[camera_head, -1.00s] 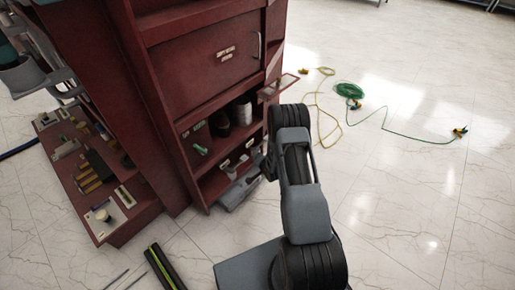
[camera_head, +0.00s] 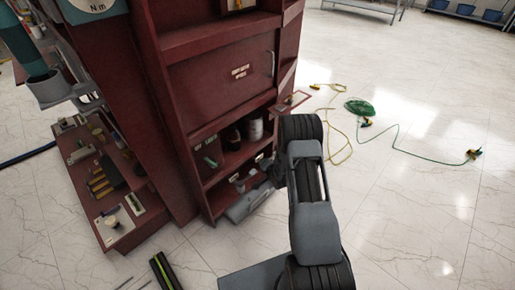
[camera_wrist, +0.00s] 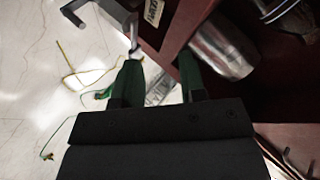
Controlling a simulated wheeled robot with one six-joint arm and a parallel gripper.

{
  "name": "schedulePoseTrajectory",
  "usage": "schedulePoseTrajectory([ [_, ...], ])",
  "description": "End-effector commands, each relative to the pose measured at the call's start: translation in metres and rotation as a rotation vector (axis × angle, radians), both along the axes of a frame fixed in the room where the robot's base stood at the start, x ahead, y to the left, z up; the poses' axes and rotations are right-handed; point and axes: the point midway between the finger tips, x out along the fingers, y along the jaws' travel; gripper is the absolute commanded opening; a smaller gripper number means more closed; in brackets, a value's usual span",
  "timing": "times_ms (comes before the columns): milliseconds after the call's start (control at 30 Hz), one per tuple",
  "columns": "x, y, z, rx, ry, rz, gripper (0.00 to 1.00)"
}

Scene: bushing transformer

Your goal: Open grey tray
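The grey tray (camera_head: 250,204) sits at the bottom of the red cabinet, under the lowest open shelf. My arm covers its right part, and I cannot tell how far it is pulled out. My gripper (camera_head: 268,177) is at the front of the lower shelves, just above the tray, partly hidden by my arm. In the wrist view, the two green fingers of my gripper (camera_wrist: 160,78) are apart, with no object clearly held between them. A grey bent handle (camera_wrist: 78,14) is beyond the left finger; I cannot tell whether it belongs to the tray.
The red cabinet (camera_head: 218,79) stands left of my arm, with dark and white containers on its shelf. A small red ledge (camera_head: 292,101) juts out at its right. Yellow and green cables (camera_head: 360,107) lie on the floor at right. A silver cylinder (camera_wrist: 222,46) is beyond the right finger.

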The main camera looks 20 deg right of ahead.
Motion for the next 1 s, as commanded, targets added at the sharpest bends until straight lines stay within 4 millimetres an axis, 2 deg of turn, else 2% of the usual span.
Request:
schedulePoseTrajectory([
  [167, 0.001, 0.000, 0.003, -0.003, 0.001, 0.001, 0.38],
  [267, 0.003, 0.001, 0.027, -0.029, 0.013, 0.010, 0.38],
  [333, 0.006, 0.003, 0.061, -0.066, 0.035, 0.025, 0.38],
  [367, 0.006, 0.005, 0.079, -0.086, 0.049, 0.034, 0.38],
  [467, 0.003, 0.012, 0.153, -0.172, 0.114, 0.072, 0.38],
  [500, -0.002, 0.015, 0.185, -0.209, 0.145, 0.091, 0.38],
  [567, -0.012, 0.022, 0.233, -0.262, 0.194, 0.124, 0.38],
  [600, -0.020, 0.027, 0.264, -0.295, 0.227, 0.149, 0.38],
  [667, -0.036, 0.035, 0.308, -0.339, 0.277, 0.186, 0.38],
  [700, -0.047, 0.041, 0.337, -0.367, 0.308, 0.213, 0.38],
  [800, -0.083, 0.056, 0.404, -0.422, 0.386, 0.288, 0.38],
  [900, -0.123, 0.071, 0.463, -0.469, 0.457, 0.373, 0.38],
  [1000, -0.165, 0.085, 0.511, -0.505, 0.517, 0.462, 0.38],
])
